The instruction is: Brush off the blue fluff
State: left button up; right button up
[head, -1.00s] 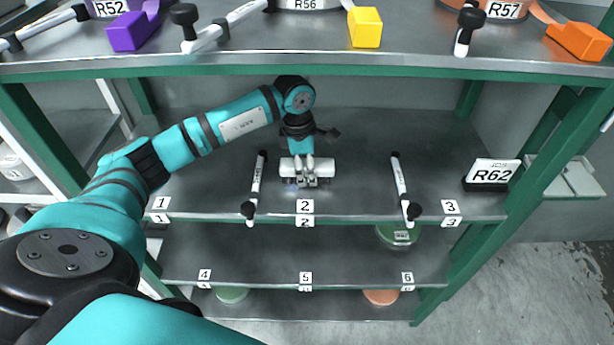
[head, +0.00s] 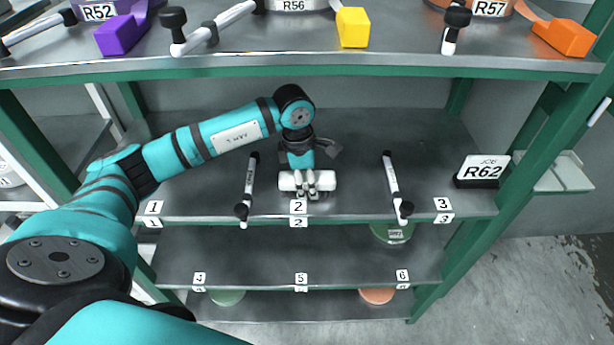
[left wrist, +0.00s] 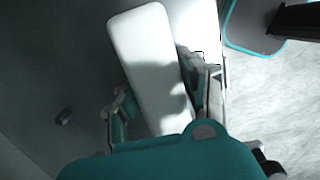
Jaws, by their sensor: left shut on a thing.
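My left gripper (head: 309,186) is over the front of the middle shelf, just behind the number 2 plate. Its fingers are shut on a white block-like tool (head: 288,181), likely the brush, which lies crosswise. In the left wrist view the white tool (left wrist: 150,60) is long and round-cornered between the fingers. Its underside is hidden, so I cannot tell whether it touches the shelf. I make out no blue fluff now; the tool and gripper may cover it. My right gripper is not in view.
The middle shelf (head: 400,140) carries two black-and-white rods, one left (head: 249,188) and one right (head: 393,180) of the gripper. An R62 sign (head: 482,168) stands at its right end. Above, the top shelf holds purple (head: 120,33), yellow (head: 353,27) and orange (head: 564,36) blocks.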

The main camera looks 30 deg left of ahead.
aim_at(308, 204)
pick_arm(q)
jog(key=shift+s+d+f, duration=0.1)
jog(key=shift+s+d, duration=0.4)
jog(key=shift+s, duration=0.4)
jog(key=shift+s+d+f, duration=0.1)
jog(key=shift+s+d, duration=0.4)
jog(key=shift+s, duration=0.35)
jog(key=shift+w+d+r, duration=0.2)
jog(key=shift+w+d, duration=0.35)
jog(key=shift+d, duration=0.2)
jog(key=shift+w+a+f+b, duration=0.1)
jog(key=shift+w+a+b, duration=0.15)
jog(key=shift+w+b, duration=0.2)
jog(key=shift+w+a+b, duration=0.5)
jog(key=shift+w+a, duration=0.05)
jog(key=shift+w, duration=0.35)
jog(key=shift+w+a+b, duration=0.55)
jog(key=shift+w+a, duration=0.05)
jog(key=shift+w, duration=0.35)
jog(key=shift+w+a+b, duration=0.5)
jog(key=shift+w+a, duration=0.05)
jog(key=shift+w, duration=0.35)
jog(key=shift+w+r+p, duration=0.1)
jog(key=shift+r+p, duration=0.4)
jog(key=shift+r, duration=0.2)
notch_tip(308, 204, up, 5)
jog(key=p, duration=0.3)
jog(key=shift+f, duration=0.15)
